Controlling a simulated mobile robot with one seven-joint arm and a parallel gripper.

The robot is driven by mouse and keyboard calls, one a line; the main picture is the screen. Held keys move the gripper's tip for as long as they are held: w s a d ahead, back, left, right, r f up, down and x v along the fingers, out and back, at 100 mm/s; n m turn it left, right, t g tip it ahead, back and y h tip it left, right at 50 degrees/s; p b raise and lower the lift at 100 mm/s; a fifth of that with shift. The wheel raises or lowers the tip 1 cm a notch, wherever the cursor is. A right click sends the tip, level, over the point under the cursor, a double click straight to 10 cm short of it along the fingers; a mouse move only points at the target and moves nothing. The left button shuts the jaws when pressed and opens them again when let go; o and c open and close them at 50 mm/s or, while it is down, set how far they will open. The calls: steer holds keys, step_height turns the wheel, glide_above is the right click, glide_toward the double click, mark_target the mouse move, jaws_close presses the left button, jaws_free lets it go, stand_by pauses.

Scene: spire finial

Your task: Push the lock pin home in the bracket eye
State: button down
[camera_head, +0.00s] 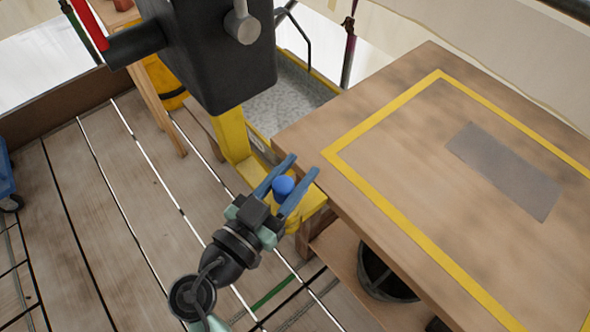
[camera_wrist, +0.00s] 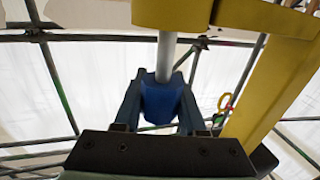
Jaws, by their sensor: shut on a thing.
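The lock pin has a blue knob (camera_head: 283,187) that sits between the two blue fingers of my gripper (camera_head: 303,166). In the wrist view my gripper is shut on the knob (camera_wrist: 162,101), with a finger on either side. The pin's pale grey shaft (camera_wrist: 166,56) runs up from the knob to the yellow bracket (camera_wrist: 172,14), and a bare length of shaft shows between knob and bracket. The shaft's far end and the eye's opening are hidden. In the head view the yellow bracket (camera_head: 311,207) shows beside and below my fingers.
A wooden table (camera_head: 440,180) with a yellow taped outline and a grey patch (camera_head: 505,170) stands to the right. A dark bucket (camera_head: 385,275) is under it. A large dark block (camera_head: 215,50) hangs above the yellow post (camera_head: 232,135). Plank floor lies open to the left.

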steer(key=shift+f+b, duration=1.95)
steer(key=shift+b, duration=0.35)
steer(key=shift+c, duration=2)
jaws_free()
steer(key=v, duration=1.3)
steer(key=shift+r, duration=0.1)
